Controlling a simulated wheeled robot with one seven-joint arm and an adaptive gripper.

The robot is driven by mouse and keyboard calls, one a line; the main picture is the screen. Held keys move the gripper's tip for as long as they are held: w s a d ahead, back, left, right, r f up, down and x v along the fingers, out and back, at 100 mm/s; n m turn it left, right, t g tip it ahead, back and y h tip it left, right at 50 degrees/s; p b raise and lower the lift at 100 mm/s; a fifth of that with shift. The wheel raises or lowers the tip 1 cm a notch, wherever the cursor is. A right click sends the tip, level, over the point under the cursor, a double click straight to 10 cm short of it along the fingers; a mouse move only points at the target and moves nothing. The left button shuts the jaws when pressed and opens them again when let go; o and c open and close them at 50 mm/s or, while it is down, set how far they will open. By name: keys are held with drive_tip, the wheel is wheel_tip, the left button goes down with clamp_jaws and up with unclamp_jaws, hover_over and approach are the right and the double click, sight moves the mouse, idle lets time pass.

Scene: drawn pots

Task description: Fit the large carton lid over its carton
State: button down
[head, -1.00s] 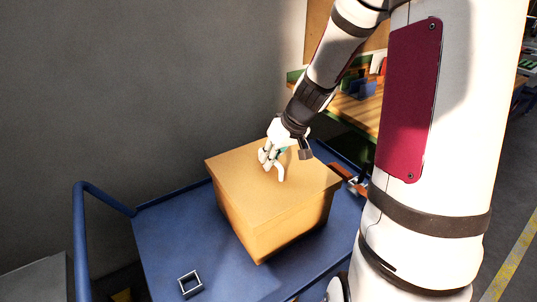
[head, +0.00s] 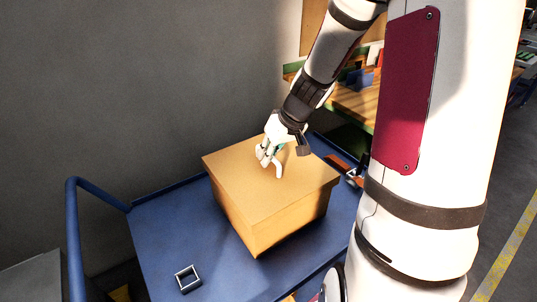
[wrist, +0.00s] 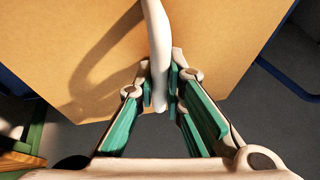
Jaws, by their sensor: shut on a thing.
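The large carton lid (head: 228,170) is a flat tan cover with a pale curved handle (head: 279,169) on top. It lies over the tan carton (head: 243,222), its edges roughly in line with the carton's walls. I cannot tell whether it is pressed fully down. My gripper (head: 268,158) is above the lid and shut on its handle. In the wrist view my green-padded fingers (wrist: 160,88) close on the handle (wrist: 156,35), with the lid (wrist: 225,45) beneath. The carton's inside is hidden.
The carton stands on a blue trolley top (head: 165,235) with a raised rim and a blue rail (head: 72,235) at left. A small square frame (head: 188,279) lies near its front left. A grey wall is behind. A wooden bench (head: 350,103) stands beyond.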

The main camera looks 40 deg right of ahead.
drive_tip(key=shift+f+b, duration=0.6)
drive_tip(key=c, duration=1.6)
unclamp_jaws()
drive_tip(key=v, duration=1.2)
drive_tip(key=s+a+r+p, duration=0.2)
drive_tip(key=s+a+r, duration=0.4)
drive_tip(key=a, duration=0.4)
drive_tip(key=s+a+r, duration=0.1)
drive_tip(key=s+a, duration=0.1)
drive_tip(key=s, duration=0.2)
drive_tip(key=s+a+h+p, duration=0.1)
drive_tip(key=s+a, duration=0.1)
drive_tip(key=s, duration=0.2)
drive_tip(key=s+a+r+h, duration=0.1)
drive_tip(key=s+a, duration=0.1)
drive_tip(key=s, duration=0.2)
drive_tip(key=shift+s+r, duration=0.3)
drive_tip(key=shift+r, duration=0.1)
